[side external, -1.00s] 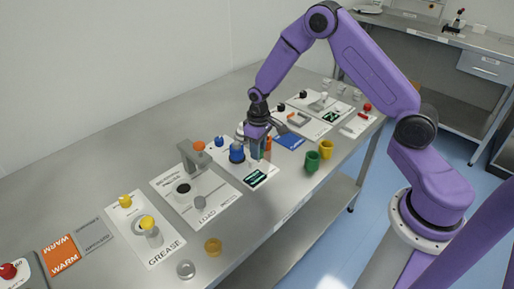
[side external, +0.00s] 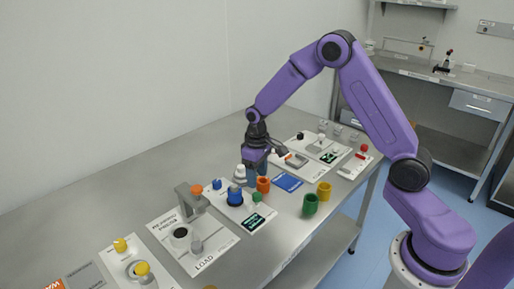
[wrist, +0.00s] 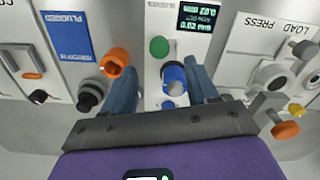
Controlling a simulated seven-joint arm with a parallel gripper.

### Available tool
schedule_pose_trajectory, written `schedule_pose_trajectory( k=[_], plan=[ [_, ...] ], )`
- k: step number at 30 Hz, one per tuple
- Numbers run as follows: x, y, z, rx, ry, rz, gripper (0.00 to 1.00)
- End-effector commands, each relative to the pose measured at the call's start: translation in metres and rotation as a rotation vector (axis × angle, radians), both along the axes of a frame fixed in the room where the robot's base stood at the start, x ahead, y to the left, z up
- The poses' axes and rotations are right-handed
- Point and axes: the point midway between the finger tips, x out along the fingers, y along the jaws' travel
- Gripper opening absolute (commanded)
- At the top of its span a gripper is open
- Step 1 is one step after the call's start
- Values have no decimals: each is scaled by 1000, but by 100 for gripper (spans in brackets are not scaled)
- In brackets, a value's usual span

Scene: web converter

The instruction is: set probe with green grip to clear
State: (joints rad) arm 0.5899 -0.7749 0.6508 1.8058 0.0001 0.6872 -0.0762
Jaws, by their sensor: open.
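The green grip (side external: 257,198) stands on a white panel beside a small dark display (side external: 254,221). In the wrist view the green grip (wrist: 160,47) shows as a round green top just beyond the fingers. A blue knob (side external: 235,195) with a pale centre is on the same panel, left of the green grip; in the wrist view the blue knob (wrist: 174,80) lies between the fingers' lines of sight. My gripper (side external: 247,178) is open and empty above the panel's back part. Its two blue-grey fingers (wrist: 160,66) are spread apart. The probe below the grip is hidden.
A green cup (side external: 310,204) and yellow cup (side external: 324,191) stand near the bench's front edge. The load press (side external: 190,202) is to the left. A blue card (side external: 289,182) lies flat.

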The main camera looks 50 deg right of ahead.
Motion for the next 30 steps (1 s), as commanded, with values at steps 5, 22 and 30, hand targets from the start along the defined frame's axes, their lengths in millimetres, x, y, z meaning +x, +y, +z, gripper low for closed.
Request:
schedule_pose_trajectory(
  k=[5,22,30],
  plan=[
    [1,1,40,2,-6,0,58],
    [0,0,102,-1,2,1,58],
    [-1,1,102,-1,2,3,58]
  ],
)
